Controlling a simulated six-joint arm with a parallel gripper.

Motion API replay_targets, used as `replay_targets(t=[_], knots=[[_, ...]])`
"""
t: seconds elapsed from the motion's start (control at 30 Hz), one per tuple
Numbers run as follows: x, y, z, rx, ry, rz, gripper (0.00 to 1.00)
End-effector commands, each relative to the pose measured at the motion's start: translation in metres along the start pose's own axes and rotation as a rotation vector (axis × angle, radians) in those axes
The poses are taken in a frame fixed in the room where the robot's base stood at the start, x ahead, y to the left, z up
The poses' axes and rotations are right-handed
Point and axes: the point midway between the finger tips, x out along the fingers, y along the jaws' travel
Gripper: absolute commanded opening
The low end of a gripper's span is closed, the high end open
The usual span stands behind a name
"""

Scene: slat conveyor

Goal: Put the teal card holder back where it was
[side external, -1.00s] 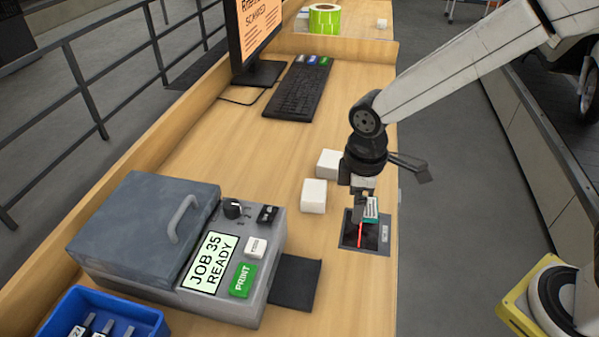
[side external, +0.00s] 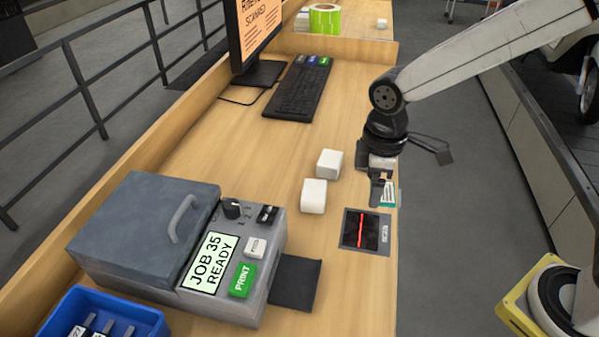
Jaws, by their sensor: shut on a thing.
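The teal card holder (side external: 388,194) is a small flat piece with a white, lined face, seen in the side external view near the right edge of the bench. My gripper (side external: 381,187) is shut on it and holds it beyond the scanner, toward the back right. The scanner (side external: 352,240) is a dark plate set in the bench with a red line across its glass; nothing covers it. The monitor (side external: 263,30) shows a screen that reads SCANNED. Part of the holder is hidden by the gripper fingers.
Two white blocks, one nearer (side external: 314,196) and one farther (side external: 329,164), stand left of my gripper. The grey printer (side external: 145,225) reads JOB 35 READY. A blue bin (side external: 150,316) is at front left; a keyboard (side external: 298,90) lies farther back. Bench between keyboard and blocks is clear.

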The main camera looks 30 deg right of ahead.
Motion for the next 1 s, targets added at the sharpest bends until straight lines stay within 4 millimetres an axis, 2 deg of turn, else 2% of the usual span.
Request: replay_targets(t=[0.3, 0.5, 0.73, 1.0], knots=[[-0.029, 0.014, 0.051, 0.044, 0.003, 0.002, 0.3], [-0.038, 0.017, 0.073, 0.059, 0.001, 0.001, 0.3], [-0.041, 0.017, 0.08, 0.062, 0.0, 0.0, 0.3], [-0.037, 0.022, 0.073, 0.062, -0.002, -0.001, 0.3]])
